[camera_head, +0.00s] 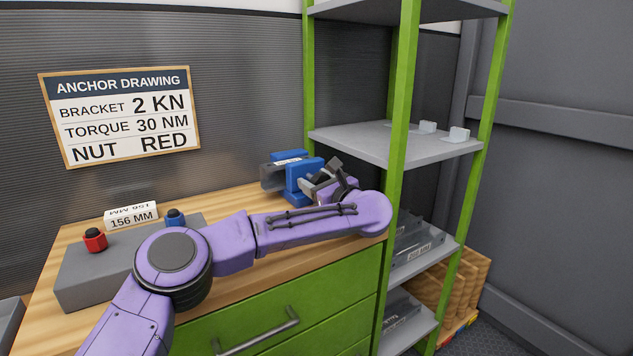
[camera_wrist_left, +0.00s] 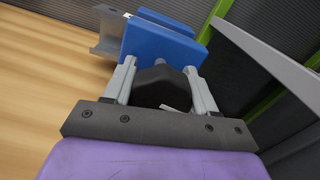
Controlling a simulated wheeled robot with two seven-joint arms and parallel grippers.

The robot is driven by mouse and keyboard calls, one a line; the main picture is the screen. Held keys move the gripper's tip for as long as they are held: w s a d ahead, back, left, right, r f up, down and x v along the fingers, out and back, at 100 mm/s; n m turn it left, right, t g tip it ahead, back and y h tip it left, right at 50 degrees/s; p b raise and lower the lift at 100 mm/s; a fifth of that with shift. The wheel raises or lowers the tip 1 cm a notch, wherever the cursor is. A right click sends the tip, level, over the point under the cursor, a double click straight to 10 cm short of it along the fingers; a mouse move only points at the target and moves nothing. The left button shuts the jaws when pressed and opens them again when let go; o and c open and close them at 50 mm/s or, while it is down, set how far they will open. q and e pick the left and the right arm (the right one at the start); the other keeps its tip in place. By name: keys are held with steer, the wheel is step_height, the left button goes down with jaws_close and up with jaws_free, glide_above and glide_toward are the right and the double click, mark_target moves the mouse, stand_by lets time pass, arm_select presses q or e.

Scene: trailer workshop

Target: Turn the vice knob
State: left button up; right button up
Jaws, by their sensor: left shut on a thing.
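The blue vice (camera_head: 299,176) stands on the wooden workbench, and its blue jaw plate shows at the top of the left wrist view (camera_wrist_left: 158,42). A grey metal piece (camera_wrist_left: 110,32) sits at the vice jaws. My left gripper (camera_head: 322,182) is at the vice's near right side. In the left wrist view its two grey fingers are on either side of the black vice knob (camera_wrist_left: 158,88), shut on it. In the head view the gripper and wrist hide most of the knob. My right gripper is in neither view.
A grey block (camera_head: 85,283) with a red nut (camera_head: 95,240) and a blue nut (camera_head: 175,218) lies on the left of the bench. A "156 MM" label (camera_head: 132,217) stands behind it. A green-posted shelf (camera_head: 397,150) rises close to the right of the vice.

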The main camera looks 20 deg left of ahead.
arm_select(q)
steer(key=o, duration=1)
steer(key=shift+w+a, duration=0.1)
steer(key=shift+a, duration=0.05)
steer(key=shift+w+a+f, duration=0.1)
steer(key=shift+w, duration=0.05)
steer(key=v, duration=1)
steer(key=shift+d+b, duration=0.25)
steer(key=shift+b, duration=0.1)
